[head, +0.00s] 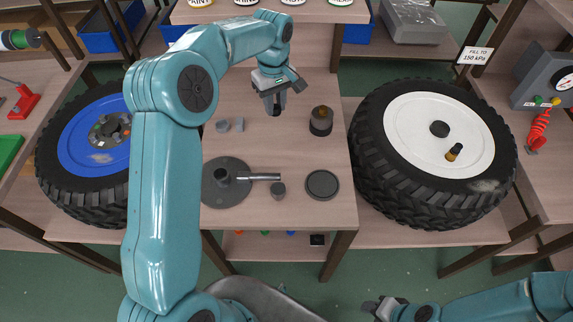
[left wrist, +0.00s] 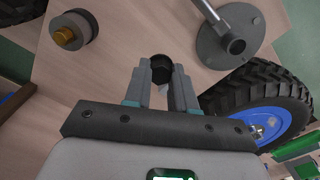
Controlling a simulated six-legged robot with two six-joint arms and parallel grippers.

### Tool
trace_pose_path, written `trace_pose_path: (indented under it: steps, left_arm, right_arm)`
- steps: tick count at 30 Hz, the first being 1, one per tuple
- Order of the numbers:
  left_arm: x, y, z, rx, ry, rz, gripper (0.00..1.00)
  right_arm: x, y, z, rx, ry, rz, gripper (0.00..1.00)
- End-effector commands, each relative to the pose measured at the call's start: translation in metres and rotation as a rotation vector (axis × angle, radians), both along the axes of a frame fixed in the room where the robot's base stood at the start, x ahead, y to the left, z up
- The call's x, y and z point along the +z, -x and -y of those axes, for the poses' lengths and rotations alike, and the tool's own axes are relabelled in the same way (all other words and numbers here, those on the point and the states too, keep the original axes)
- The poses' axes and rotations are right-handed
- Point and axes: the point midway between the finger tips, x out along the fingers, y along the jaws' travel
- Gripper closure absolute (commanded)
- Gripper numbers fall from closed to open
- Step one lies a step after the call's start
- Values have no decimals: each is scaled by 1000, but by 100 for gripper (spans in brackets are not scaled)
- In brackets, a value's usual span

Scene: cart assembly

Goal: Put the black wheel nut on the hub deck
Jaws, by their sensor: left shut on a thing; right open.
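My left gripper (head: 274,104) is above the middle table and shut on a small black nut. In the left wrist view the black wheel nut (left wrist: 161,67) sits between the tips of my left gripper (left wrist: 160,78). In the head view the fingers largely hide it. A round grey plate (head: 214,192) with an upright post and a sideways metal tube lies at the table's front left; it also shows in the left wrist view (left wrist: 212,50). I cannot tell for certain which part is the hub deck. My right gripper (head: 378,308) is open and empty at the bottom, away from the table.
A dark cylinder with a brass-coloured top (head: 320,121) stands right of my left gripper.

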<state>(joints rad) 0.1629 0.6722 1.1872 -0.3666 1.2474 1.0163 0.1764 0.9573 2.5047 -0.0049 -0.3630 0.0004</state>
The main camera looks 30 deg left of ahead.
Motion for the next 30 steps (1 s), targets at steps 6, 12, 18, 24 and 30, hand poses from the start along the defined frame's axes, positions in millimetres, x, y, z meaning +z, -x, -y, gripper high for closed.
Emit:
trace_pose_path:
  steps: [6, 12, 18, 24, 30]
  left_arm:
    - [-7, 0, -4, 6, 2, -5, 100]
    - [-60, 3, -6, 11, 4, -9, 100]
    - [-118, 3, -6, 11, 5, -8, 100]
    - [-155, 0, -5, 12, 2, -2, 100]
    - [-179, -1, -3, 7, 3, -4, 100]
  right_arm:
    - [8, 0, 0, 1, 0, 0, 57]
    - [15, 0, 0, 1, 0, 0, 57]
    - [27, 0, 0, 0, 0, 0, 57]
    - [33, 0, 0, 0, 0, 0, 57]
    - [39, 0, 0, 0, 0, 0, 57]
